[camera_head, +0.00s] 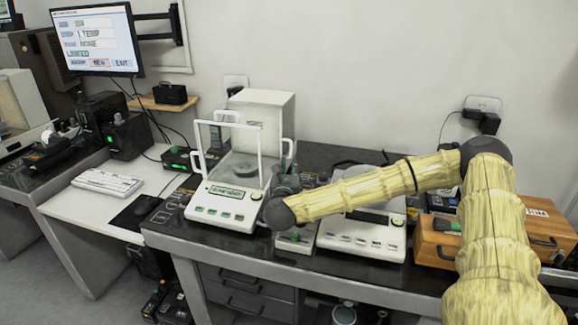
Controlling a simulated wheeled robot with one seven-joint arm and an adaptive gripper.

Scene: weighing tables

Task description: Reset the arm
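My arm, with a yellow wood-like surface, reaches in from the lower right, bends at a dark elbow and runs left over the black table (330,155). My gripper (286,180) is a small dark shape at the arm's left end. It is just right of the white analytical balance (225,205) with its clear glass draft shield. My wrist partly covers the gripper, and I cannot tell whether its fingers are open or shut, or whether it touches the balance.
A second white scale (360,238) lies under my forearm, partly hidden. An orange wooden box (436,246) stands at the right, partly behind my arm.

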